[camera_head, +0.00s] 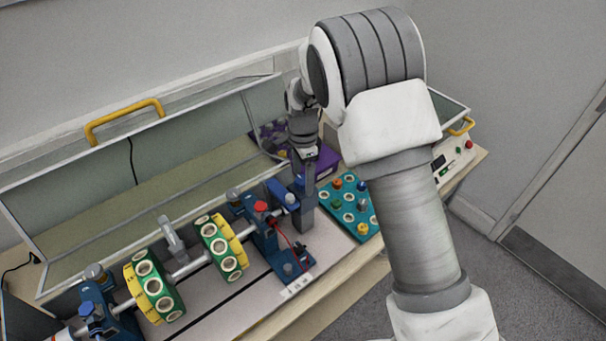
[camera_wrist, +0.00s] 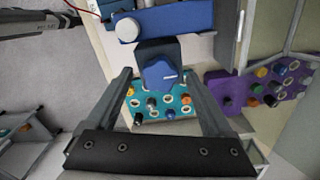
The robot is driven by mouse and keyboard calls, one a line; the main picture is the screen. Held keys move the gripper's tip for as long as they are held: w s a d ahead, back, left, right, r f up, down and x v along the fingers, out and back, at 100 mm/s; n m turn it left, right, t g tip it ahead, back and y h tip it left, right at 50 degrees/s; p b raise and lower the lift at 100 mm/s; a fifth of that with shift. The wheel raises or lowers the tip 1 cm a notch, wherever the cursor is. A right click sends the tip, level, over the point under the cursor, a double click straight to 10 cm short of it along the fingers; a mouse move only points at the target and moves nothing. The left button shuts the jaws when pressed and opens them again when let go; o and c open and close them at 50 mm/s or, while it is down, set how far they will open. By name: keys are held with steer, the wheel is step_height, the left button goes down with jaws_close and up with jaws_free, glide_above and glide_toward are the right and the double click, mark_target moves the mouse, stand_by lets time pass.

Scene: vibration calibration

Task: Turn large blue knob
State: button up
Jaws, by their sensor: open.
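The large blue knob (camera_wrist: 160,74) shows in the middle of the wrist view, on the blue machine part. My gripper (camera_wrist: 158,76) is open, with one finger on each side of the knob. I see small gaps between the knob and the fingers and cannot tell whether either touches it. In the head view my gripper (camera_head: 304,188) is at the right end of the shaft machine, and it partly hides the blue parts there.
The machine's blue stand (camera_head: 266,235) has a red knob (camera_head: 260,206) on top. A teal board (camera_head: 350,204) with several coloured knobs lies to the right. A purple board (camera_wrist: 262,86) also holds several knobs. A raised clear cover with a yellow handle (camera_head: 124,121) stands behind.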

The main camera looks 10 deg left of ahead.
jaws_close()
stand_by(0.4)
steer(key=shift+n, duration=0.4)
steer(key=n+b, duration=0.2)
steer(key=n, duration=0.2)
steer(key=shift+f+n+b, duration=0.1)
steer(key=shift+n+b, duration=0.2)
steer(key=n+b, duration=0.2)
steer(key=n, duration=0.4)
steer(key=shift+w, duration=0.1)
steer(key=n, duration=0.6)
steer(key=shift+a+n+b, duration=0.1)
steer(key=shift+n+b, duration=0.2)
steer(key=shift+b, duration=0.05)
steer(key=n, duration=0.5)
steer(key=shift+n, duration=0.3)
